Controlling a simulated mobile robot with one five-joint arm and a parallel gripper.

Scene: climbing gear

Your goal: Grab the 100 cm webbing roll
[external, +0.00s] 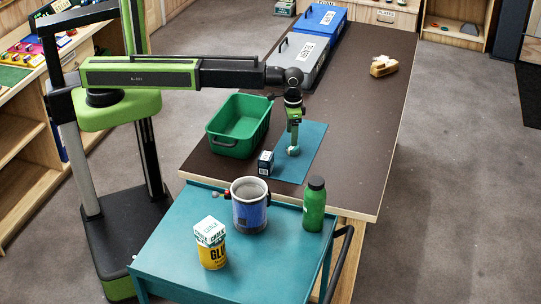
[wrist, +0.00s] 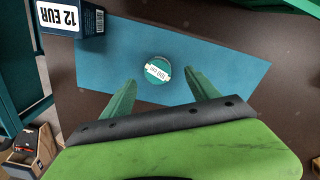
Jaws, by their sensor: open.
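The 100 cm webbing roll (wrist: 157,69) is a small round green roll with a white label. It lies on a blue mat (wrist: 225,70) on the dark table. My gripper (wrist: 160,80) is open, pointing down. In the wrist view the roll shows between and just beyond its two green fingertips, with no visible contact. In the external view my gripper (external: 293,138) is right above the roll (external: 293,151) and partly covers it; the exact height gap cannot be told.
A dark blue box marked 12 EUR (wrist: 72,18) stands at the mat's edge. A green bin (external: 238,126) stands to the left. A blue-grey mug (external: 250,208), green bottle (external: 314,205) and yellow glue tin (external: 211,255) stand on the teal cart.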

